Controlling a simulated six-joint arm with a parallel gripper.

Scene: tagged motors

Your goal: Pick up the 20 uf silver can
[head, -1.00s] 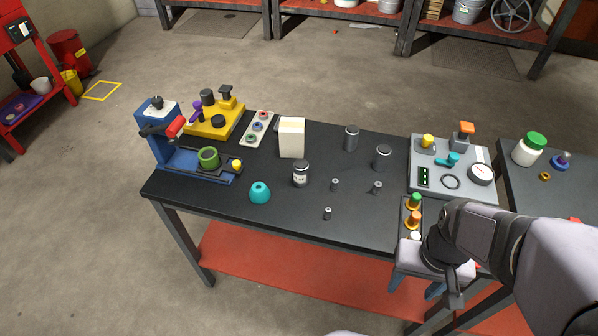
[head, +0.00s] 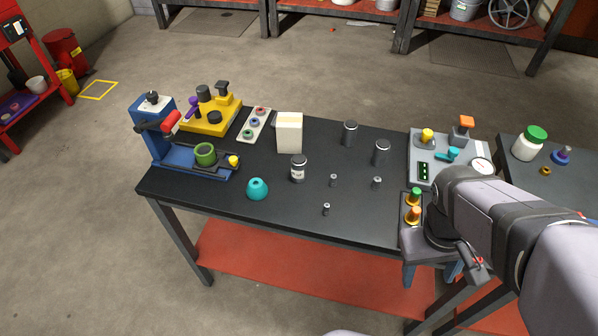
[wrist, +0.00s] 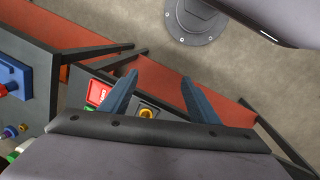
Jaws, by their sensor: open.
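A dark can with a silver top and a pale label (head: 298,169) stands upright near the middle of the black table; its print is too small to read surely. Two similar cans, a rear one (head: 350,133) and a right one (head: 381,152), stand behind it with no label showing. Three much smaller silver cans stand in front and to the right: one (head: 333,180), another (head: 377,183) and a front one (head: 326,209). My gripper (head: 431,273) is at the table's front right edge, away from all the cans. Its blue fingers (wrist: 160,77) are apart and empty in the wrist view.
A cream box (head: 289,133) stands behind the labelled can, and a teal dome (head: 257,189) in front left. A blue press (head: 165,140) and yellow fixture (head: 210,115) fill the left. A grey panel (head: 414,145) is at the right. The front middle tabletop is mostly clear.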

